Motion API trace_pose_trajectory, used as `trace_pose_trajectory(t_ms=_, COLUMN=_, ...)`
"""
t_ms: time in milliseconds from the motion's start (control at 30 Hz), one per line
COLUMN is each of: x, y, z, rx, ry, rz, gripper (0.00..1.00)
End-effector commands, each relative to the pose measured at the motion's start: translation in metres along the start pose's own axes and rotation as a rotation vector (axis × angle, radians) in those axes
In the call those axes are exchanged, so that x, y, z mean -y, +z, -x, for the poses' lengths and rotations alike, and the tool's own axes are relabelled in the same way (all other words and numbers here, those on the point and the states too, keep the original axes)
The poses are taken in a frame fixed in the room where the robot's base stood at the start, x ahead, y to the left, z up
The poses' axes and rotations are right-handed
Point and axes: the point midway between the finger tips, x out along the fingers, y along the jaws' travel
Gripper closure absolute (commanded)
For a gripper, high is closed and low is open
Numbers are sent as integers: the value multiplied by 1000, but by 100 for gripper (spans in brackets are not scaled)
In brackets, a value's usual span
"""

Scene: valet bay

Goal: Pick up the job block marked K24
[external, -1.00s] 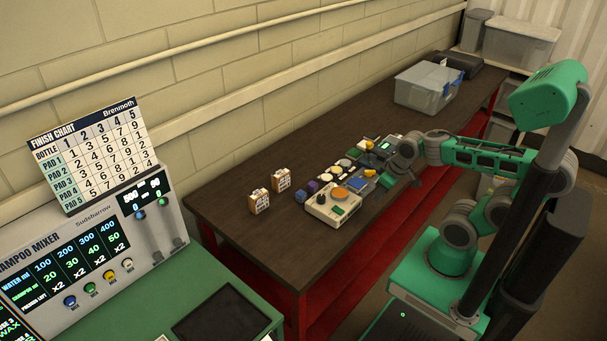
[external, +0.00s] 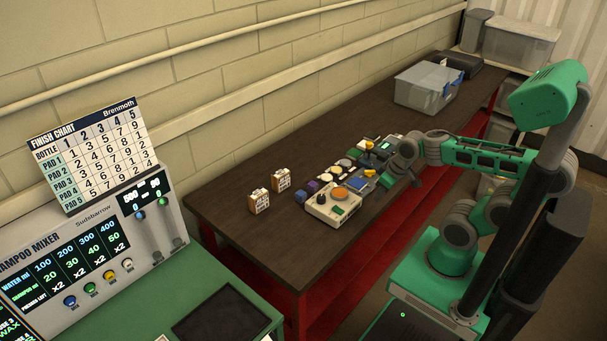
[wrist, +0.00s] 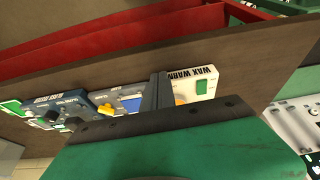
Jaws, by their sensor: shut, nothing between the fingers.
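Two small orange-brown blocks with white labelled faces stand upright on the dark bench top (external: 300,251), in the external view. One block (external: 259,201) is nearer the camera; the other block (external: 281,180) is just behind it to the right. Their markings are too small to read, so I cannot tell which is K24. My gripper (wrist: 158,92) shows in the wrist view with its fingers together and nothing between them. In the external view my wrist is over the right side of the bench devices, well right of both blocks. Neither block is recognisable in the wrist view.
A cream wax warmer (external: 318,208) with an orange top stands between the blocks and my arm. Several small devices and coloured pieces crowd the bench behind it. A clear bin (external: 421,95) stands farther back.

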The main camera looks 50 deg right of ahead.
Motion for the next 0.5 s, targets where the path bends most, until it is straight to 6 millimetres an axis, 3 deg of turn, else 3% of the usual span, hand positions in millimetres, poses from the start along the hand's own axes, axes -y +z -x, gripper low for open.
trace_pose_trajectory(t_ms=100, x=0, y=0, z=0, rx=0, ry=0, rz=0, gripper=99)
trace_pose_trajectory(t_ms=500, x=0, y=0, z=0, rx=0, ry=0, rz=0, gripper=66)
